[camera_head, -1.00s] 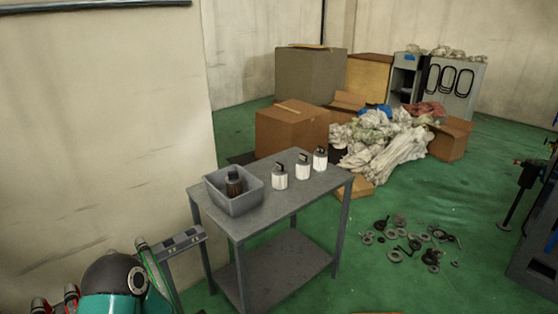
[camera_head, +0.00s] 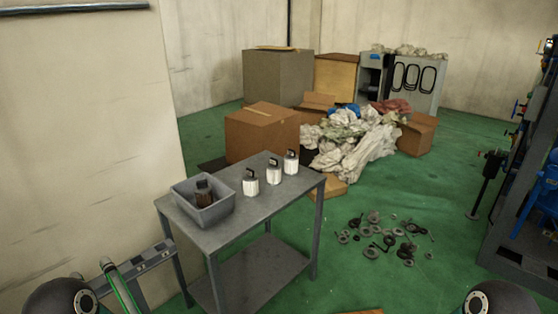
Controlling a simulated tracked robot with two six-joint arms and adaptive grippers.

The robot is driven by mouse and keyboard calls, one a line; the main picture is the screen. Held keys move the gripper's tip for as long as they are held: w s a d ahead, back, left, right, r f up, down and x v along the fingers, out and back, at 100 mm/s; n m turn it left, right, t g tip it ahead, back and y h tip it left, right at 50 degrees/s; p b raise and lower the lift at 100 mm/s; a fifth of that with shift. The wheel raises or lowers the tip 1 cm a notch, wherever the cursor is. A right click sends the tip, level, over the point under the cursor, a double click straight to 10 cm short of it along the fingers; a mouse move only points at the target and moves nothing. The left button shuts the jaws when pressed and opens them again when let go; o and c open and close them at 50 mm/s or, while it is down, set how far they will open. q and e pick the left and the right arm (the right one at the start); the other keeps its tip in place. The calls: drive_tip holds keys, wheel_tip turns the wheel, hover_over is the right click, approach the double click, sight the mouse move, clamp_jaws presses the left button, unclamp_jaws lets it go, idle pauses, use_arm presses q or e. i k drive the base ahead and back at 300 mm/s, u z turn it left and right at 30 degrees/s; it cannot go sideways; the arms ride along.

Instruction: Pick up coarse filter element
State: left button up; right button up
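Three white cylindrical filter elements with dark tops stand upright in a row on a grey metal table (camera_head: 222,236): a near one (camera_head: 250,183), a middle one (camera_head: 273,172) and a far one (camera_head: 291,162). A grey bin (camera_head: 212,216) on the table's left part holds a dark brown element (camera_head: 203,193). I cannot tell by looks which one is the coarse filter element. Parts of my arms show at the bottom left and bottom right edges. Neither gripper's fingers can be made out, and nothing of mine touches the table's objects.
Cardboard boxes (camera_head: 262,134) and a heap of pale sheeting (camera_head: 352,146) lie behind the table. Loose metal parts (camera_head: 385,238) are scattered on the green floor (camera_head: 420,190) to its right. Machinery (camera_head: 525,200) stands at the right edge. A wall (camera_head: 85,130) rises at left.

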sight(250, 179)
drive_tip(key=i, duration=0.85)
drive_tip(key=u, duration=0.05)
